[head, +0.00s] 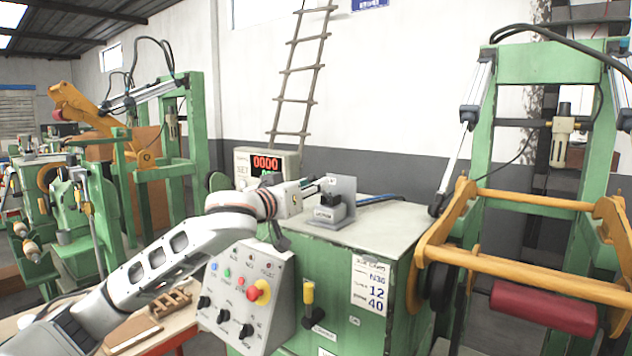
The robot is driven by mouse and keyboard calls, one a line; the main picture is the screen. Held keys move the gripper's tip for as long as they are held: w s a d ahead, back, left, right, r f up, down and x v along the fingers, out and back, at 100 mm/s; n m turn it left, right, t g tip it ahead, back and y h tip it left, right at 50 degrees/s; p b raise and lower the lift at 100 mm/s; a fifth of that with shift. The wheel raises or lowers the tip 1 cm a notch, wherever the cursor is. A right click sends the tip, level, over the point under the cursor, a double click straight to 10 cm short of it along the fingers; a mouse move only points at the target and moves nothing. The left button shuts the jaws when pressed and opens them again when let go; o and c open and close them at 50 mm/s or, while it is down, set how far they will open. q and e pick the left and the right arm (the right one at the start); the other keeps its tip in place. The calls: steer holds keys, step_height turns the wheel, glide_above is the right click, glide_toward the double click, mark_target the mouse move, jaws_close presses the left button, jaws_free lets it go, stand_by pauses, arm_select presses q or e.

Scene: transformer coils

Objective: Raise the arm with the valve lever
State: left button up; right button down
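A lever with a yellow grip (308,292) and a black base is on the front of the green machine cabinet (345,280); it looks like the valve lever. The yellow-orange arm frame (530,275) is at the right, with crossbars and a dark red roller (545,308). My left arm reaches in from the lower left, over the control panel. My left gripper (322,187) is above the cabinet top by an upright grey bracket, well above the lever. Its fingers are small and partly lost against the bracket, so their opening and any contact are unclear. My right gripper is out of view.
A sloped control panel (245,300) with knobs and a red button is left of the lever. A red-digit counter box (266,163) stands behind my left wrist. A grey bracket (342,190) and small labelled box (327,212) sit on the cabinet top. Green posts rise at right.

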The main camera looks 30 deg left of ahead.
arm_select(q)
steer(key=shift+w, duration=1.3)
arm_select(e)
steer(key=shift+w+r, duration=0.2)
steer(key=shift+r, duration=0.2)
arm_select(q)
jaws_close()
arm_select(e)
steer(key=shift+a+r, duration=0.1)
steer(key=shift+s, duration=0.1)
